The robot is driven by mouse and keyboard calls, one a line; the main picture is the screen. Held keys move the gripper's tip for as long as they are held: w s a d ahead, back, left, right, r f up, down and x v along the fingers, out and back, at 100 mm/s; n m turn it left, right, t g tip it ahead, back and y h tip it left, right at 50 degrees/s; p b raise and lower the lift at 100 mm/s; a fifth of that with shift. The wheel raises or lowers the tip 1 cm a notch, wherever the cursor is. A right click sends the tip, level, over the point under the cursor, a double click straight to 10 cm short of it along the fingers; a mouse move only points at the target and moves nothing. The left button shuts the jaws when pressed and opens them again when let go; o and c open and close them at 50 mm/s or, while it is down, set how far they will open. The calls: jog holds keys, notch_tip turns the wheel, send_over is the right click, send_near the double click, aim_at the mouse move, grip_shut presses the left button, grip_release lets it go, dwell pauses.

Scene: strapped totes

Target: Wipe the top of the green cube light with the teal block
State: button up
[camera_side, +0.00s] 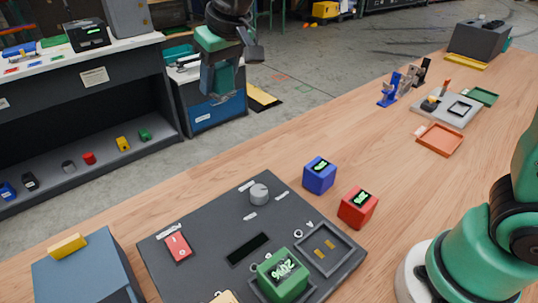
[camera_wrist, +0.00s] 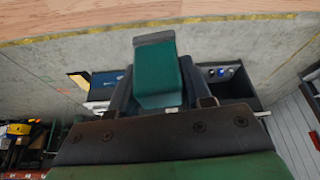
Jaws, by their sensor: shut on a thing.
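The green cube light (camera_side: 283,275) sits in a square frame on the dark panel (camera_side: 215,225), near its front edge. Its top face is lit and shows a percentage figure. My gripper (camera_side: 222,80) hangs high at the upper middle of the side view, beyond the table's far edge and well away from the cube. It is shut on the teal block (camera_wrist: 160,72), which has a grey band at its far end in the wrist view. In the side view the block is partly hidden by the fingers. The green cube light does not show in the wrist view.
A blue cube (camera_side: 319,175) and a red cube (camera_side: 357,208) stand on the wooden table right of the panel. The panel carries a grey knob (camera_side: 259,194), a red switch (camera_side: 178,246) and an empty frame (camera_side: 325,250). An orange tray (camera_side: 440,139) lies farther right.

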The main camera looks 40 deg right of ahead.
jog(key=s+a+n+y, duration=0.1)
jog(key=s+a+n, duration=0.4)
jog(key=s, duration=0.5)
jog(key=n+g+y, duration=0.1)
jog(key=n+y, duration=0.1)
jog(key=n, duration=0.1)
send_over(278, 276)
jog(key=w+d, duration=0.1)
jog(key=w, duration=0.2)
notch_tip(278, 276, down, 4)
notch_tip(278, 276, down, 7)
jog(key=shift+r, duration=0.15)
jog(key=shift+s+f, duration=0.45)
jog(key=shift+f, duration=0.2)
grip_shut()
jog(key=shift+s+f, duration=0.1)
jog(key=shift+s, duration=1.4)
jog(key=shift+w, duration=2)
notch_tip(278, 276, up, 8)
jog(key=shift+s, duration=0.15)
